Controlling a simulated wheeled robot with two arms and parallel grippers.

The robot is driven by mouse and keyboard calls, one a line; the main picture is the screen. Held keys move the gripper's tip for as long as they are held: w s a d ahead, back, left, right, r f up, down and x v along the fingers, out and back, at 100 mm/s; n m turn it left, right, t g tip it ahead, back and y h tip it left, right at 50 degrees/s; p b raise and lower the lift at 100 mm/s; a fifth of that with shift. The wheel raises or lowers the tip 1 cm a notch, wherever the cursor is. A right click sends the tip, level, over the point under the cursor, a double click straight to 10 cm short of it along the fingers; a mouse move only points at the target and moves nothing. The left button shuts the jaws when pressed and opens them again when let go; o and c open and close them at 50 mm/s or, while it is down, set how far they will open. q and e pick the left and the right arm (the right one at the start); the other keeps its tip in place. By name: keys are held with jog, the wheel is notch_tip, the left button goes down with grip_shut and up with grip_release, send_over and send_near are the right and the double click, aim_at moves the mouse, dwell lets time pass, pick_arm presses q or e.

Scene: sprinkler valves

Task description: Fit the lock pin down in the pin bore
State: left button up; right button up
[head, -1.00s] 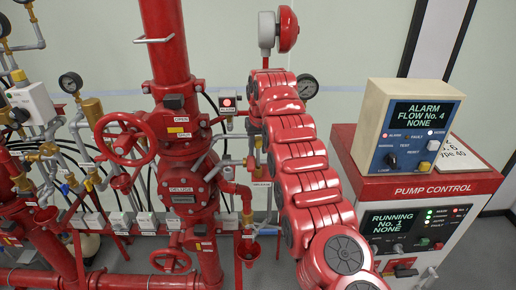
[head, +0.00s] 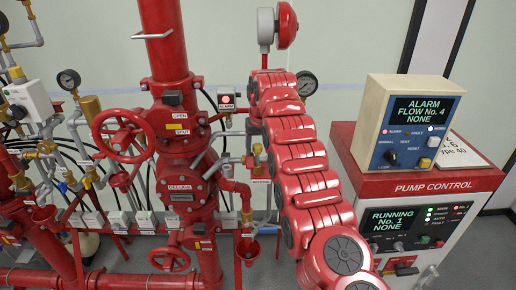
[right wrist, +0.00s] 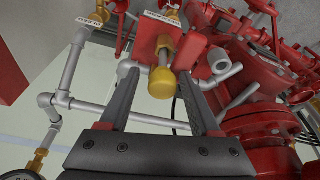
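My right gripper (right wrist: 161,76) is open in the right wrist view, with its two dark fingers apart. A brass-coloured round knob (right wrist: 161,86) on a short stem shows between the fingers, with a gap visible on both sides. Behind it is a red block (right wrist: 150,38) with a white label. I cannot tell whether this knob belongs to the lock pin. I cannot make out the pin bore in either view. In the head view my right arm hides much of the area around the gripper. My left gripper is out of view.
A deluge valve (head: 181,188) and a red handwheel (head: 122,136) stand left of my arm. A gauge (head: 307,84) and a bell (head: 286,25) are behind it. The pump control cabinet (head: 418,205) stands close on the right. Grey pipe (right wrist: 62,100) runs near the gripper.

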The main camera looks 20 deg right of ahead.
jog(key=shift+a+f, duration=0.1)
jog(key=shift+a, duration=0.15)
jog(key=shift+r+b, duration=0.35)
jog(key=shift+r, duration=0.35)
jog(key=v, duration=0.5)
jog(key=shift+r, duration=0.1)
jog(key=p+v, duration=0.8)
jog(key=v, duration=0.3)
jog(key=shift+s, duration=0.2)
jog(key=shift+w+d, duration=0.1)
jog(key=shift+d, duration=0.05)
